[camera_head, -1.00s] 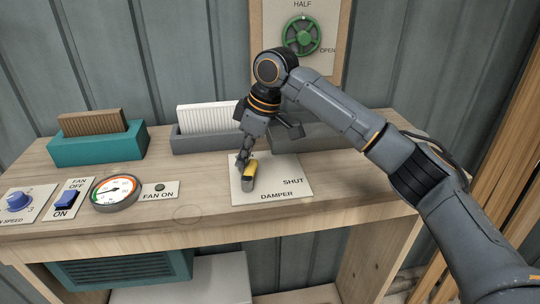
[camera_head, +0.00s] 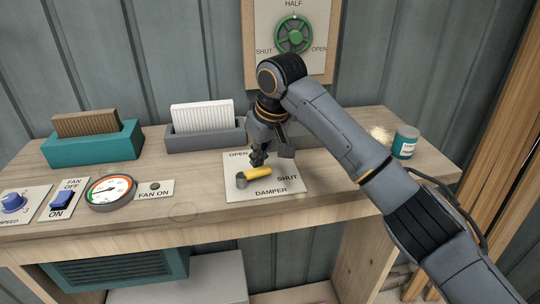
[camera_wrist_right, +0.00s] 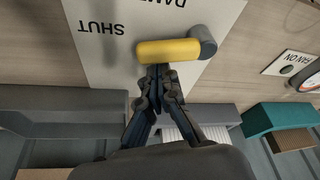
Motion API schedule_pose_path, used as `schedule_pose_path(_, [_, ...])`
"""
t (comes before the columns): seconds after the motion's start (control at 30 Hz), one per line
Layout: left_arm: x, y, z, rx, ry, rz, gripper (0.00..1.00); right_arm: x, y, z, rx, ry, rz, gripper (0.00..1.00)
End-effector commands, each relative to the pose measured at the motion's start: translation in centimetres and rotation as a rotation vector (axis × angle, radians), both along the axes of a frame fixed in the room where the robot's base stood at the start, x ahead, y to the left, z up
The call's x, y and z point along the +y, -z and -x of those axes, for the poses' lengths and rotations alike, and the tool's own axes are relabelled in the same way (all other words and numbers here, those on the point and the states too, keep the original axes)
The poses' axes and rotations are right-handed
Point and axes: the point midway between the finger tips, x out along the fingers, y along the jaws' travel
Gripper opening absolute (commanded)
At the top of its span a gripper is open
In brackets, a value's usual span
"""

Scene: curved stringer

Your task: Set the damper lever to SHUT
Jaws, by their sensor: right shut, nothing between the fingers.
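The damper lever (camera_head: 257,174) has a yellow grip and a grey pivot at its left end. It lies on the white damper plate (camera_head: 283,187), with the grip pointing right, slightly upward, toward the SHUT label. OPEN is printed at the plate's upper left. My right gripper (camera_head: 257,160) is shut and empty, just behind the yellow grip. In the right wrist view its fingertips (camera_wrist_right: 158,72) are at the edge of the lever grip (camera_wrist_right: 168,50); whether they touch cannot be told. My left gripper is not in view.
Behind the plate stand a grey holder with a white filter (camera_head: 202,117) and a teal holder with a brown one (camera_head: 87,125). A gauge (camera_head: 111,192) and blue fan switch (camera_head: 62,200) lie left. A jar (camera_head: 405,142) stands right. A green wheel (camera_head: 294,34) hangs on the wall board.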

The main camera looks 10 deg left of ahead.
Motion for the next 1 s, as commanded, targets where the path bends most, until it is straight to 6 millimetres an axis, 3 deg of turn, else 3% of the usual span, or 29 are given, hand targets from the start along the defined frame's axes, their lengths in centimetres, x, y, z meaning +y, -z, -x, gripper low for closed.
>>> schedule_pose_path(1.0, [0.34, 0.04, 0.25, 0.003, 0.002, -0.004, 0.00, -0.28, 0.24, 0.47, 0.007, -0.008, 0.006, 0.00])
